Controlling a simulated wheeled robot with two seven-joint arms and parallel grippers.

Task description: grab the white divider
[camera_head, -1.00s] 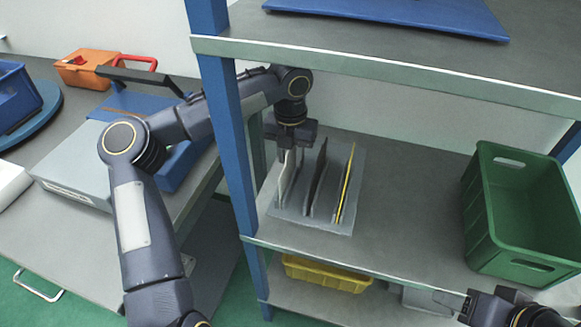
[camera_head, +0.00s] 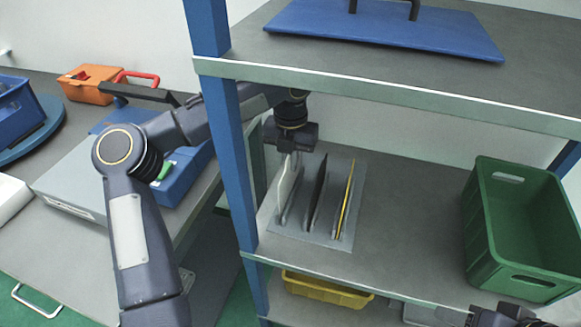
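The white divider (camera_head: 289,187) stands upright at the left end of a grey rack (camera_head: 325,236) on the middle shelf. A black divider (camera_head: 317,193) and a yellow divider (camera_head: 346,198) stand to its right in the same rack. My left gripper (camera_head: 290,157) points down at the top of the white divider. Its fingers are small here and overlap the divider's top edge, so I cannot tell whether they are closed on it. My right gripper (camera_head: 447,316) is at the bottom right edge, partly cut off, away from the rack.
A blue shelf post (camera_head: 236,160) stands in front of my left arm. The upper shelf edge (camera_head: 400,101) runs above the rack. A green crate (camera_head: 485,262) stands on the right of the shelf. A yellow bin (camera_head: 325,291) sits below. Shelf space between rack and crate is clear.

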